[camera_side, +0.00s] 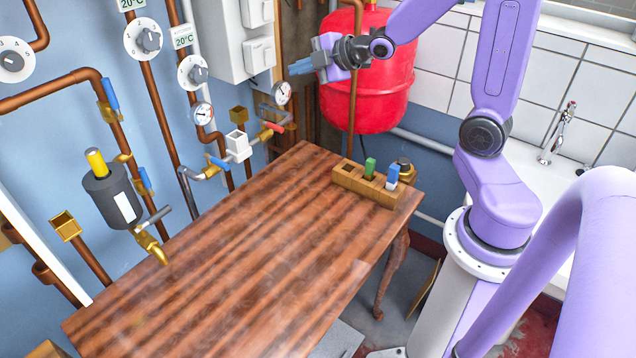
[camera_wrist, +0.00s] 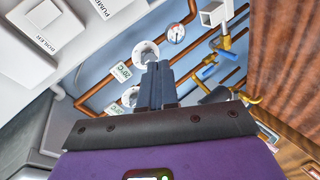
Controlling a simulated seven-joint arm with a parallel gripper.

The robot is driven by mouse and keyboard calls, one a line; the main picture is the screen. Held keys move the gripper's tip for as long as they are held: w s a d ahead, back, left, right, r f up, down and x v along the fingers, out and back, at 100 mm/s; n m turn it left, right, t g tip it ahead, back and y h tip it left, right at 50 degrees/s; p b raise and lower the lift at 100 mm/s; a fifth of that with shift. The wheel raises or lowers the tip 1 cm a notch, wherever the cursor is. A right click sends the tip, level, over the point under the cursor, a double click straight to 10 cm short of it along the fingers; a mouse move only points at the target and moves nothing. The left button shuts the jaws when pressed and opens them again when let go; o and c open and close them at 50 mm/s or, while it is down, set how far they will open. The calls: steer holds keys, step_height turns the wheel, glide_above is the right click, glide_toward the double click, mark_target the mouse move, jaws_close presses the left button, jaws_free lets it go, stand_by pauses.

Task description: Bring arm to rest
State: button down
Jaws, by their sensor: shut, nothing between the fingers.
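My gripper (camera_side: 301,67) is at the end of my purple arm, high above the back edge of the wooden table, in front of the red tank (camera_side: 370,90). Its blue fingers point left toward the pipes and white boxes on the wall. In the wrist view my gripper (camera_wrist: 158,72) has its two fingers together, with nothing between them. It touches nothing that I can see.
The wooden table (camera_side: 230,260) is mostly bare. A wooden block (camera_side: 350,182) at its back right holds a green piece (camera_side: 370,166) and a blue-and-white piece (camera_side: 392,176). Copper pipes, valves and gauges (camera_side: 282,93) line the blue wall. A white sink stands behind my arm.

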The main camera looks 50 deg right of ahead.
steer(key=s+a+f+m+g+y, duration=0.1)
steer(key=s+a+f+g, duration=0.2)
steer(key=s+a, duration=0.35)
steer(key=s+a+f+m+g, duration=0.1)
steer(key=s+a+f+g, duration=0.1)
steer(key=s+a+g, duration=0.35)
steer(key=s+f+m+g+h, duration=0.1)
steer(key=s+g, duration=0.3)
steer(key=s, duration=1.5)
steer(key=shift+s+a+f+m+h, duration=0.3)
steer(key=shift+a+h, duration=0.1)
steer(key=shift+h, duration=0.4)
